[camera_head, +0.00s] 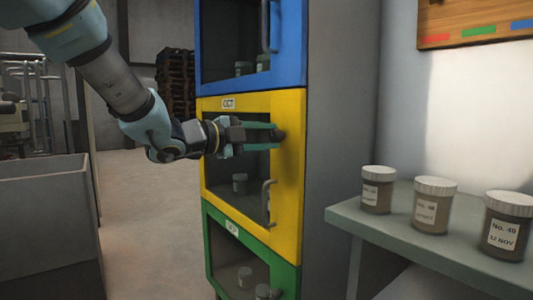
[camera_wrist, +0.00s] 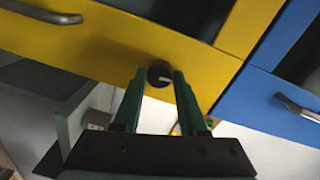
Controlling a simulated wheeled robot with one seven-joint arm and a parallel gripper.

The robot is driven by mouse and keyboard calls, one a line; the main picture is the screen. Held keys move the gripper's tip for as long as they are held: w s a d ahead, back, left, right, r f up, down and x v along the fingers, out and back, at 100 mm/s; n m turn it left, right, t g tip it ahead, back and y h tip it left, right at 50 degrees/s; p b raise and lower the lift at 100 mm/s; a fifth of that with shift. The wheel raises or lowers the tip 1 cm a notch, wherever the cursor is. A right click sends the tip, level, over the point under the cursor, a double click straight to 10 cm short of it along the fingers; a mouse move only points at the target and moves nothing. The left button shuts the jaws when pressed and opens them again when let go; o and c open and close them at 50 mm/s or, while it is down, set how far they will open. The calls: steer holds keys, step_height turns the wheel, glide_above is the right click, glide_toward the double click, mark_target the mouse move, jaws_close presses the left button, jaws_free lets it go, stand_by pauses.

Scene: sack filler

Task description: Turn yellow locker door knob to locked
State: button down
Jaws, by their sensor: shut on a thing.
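The yellow locker door (camera_head: 291,180) is the middle one of three stacked doors and looks closed. Its dark round knob (camera_wrist: 160,73) sits near the door's edge, with a pale pointer mark running toward the right in the wrist view. My gripper (camera_head: 277,134) reaches the knob from the left in the head view. Its green fingers (camera_wrist: 159,82) lie on either side of the knob and are shut on it. In the head view the fingers partly hide the knob. I cannot read whether the pointer means locked or unlocked.
A blue door (camera_head: 290,40) is above and a green door (camera_head: 226,236) below. The yellow door's bar handle (camera_head: 267,200) stands out beneath my gripper. Several labelled jars, one at the front right (camera_head: 507,228), stand on a grey-green table (camera_head: 400,238). Open floor lies left of the lockers.

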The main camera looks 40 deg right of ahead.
steer(key=shift+m+b, duration=0.6)
steer(key=shift+b, duration=0.05)
steer(key=shift+c, duration=2.2)
jaws_free()
steer(key=a, duration=1)
steer(key=shift+w+a+r, duration=0.25)
steer(key=shift+w+a, duration=0.05)
steer(key=shift+a, duration=0.1)
